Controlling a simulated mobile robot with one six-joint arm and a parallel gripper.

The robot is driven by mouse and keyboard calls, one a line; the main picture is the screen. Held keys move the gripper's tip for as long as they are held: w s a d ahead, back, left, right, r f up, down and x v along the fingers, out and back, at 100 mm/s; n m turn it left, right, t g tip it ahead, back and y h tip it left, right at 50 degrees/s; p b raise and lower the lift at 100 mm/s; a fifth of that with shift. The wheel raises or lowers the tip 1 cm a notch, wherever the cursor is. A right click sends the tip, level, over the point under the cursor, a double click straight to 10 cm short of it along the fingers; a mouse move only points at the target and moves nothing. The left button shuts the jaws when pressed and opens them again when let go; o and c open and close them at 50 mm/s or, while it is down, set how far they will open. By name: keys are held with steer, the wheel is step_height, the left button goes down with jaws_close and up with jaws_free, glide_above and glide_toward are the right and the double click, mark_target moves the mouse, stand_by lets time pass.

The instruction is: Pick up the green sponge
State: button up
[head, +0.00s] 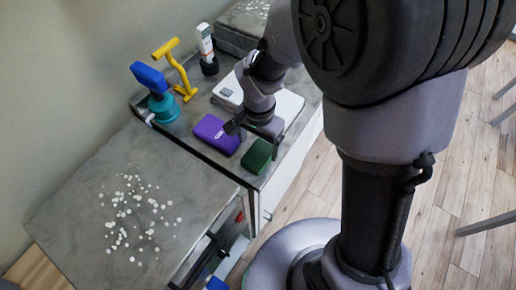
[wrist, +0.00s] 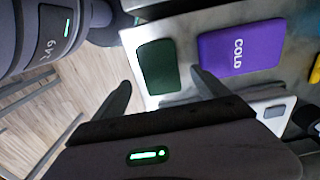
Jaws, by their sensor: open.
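The green sponge (head: 257,156) lies flat on the grey counter near its front edge. In the wrist view the green sponge (wrist: 158,66) shows whole, beyond my fingertips and between their two lines. My gripper (head: 255,133) is open and empty, above the counter just behind the sponge in the head view. In the wrist view my gripper (wrist: 160,83) has its two dark fingers spread apart, one on each side of the sponge's near end. I see no contact with the sponge.
A purple pack marked COLD (head: 217,134) lies close left of the sponge. A white flat device (head: 285,108) sits behind. A blue-and-teal tool (head: 160,95), a yellow stand (head: 178,70) and a white bottle (head: 207,47) stand farther back. White pellets (head: 137,215) lie on the lower left surface.

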mark_target(258, 154)
step_height(258, 154, down, 5)
steer(key=b, duration=0.2)
steer(key=shift+f+b, duration=0.15)
steer(key=shift+b, duration=0.15)
steer(key=shift+c, duration=0.7)
steer(key=c, duration=1.3)
steer(key=shift+r, duration=0.25)
step_height(258, 154, up, 4)
steer(key=p, duration=0.3)
steer(key=shift+s, duration=0.15)
steer(key=shift+s+d+r+b, duration=0.15)
steer(key=shift+s+d+b, duration=0.3)
steer(key=shift+s+b, duration=1.7)
steer(key=shift+s+d+r+b, duration=0.15)
steer(key=shift+s+d+b, duration=0.7)
steer(key=shift+s, duration=2.15)
steer(key=shift+s+d+r+b, duration=0.1)
steer(key=shift+s+r+b, duration=0.05)
steer(key=shift+s+b, duration=2.2)
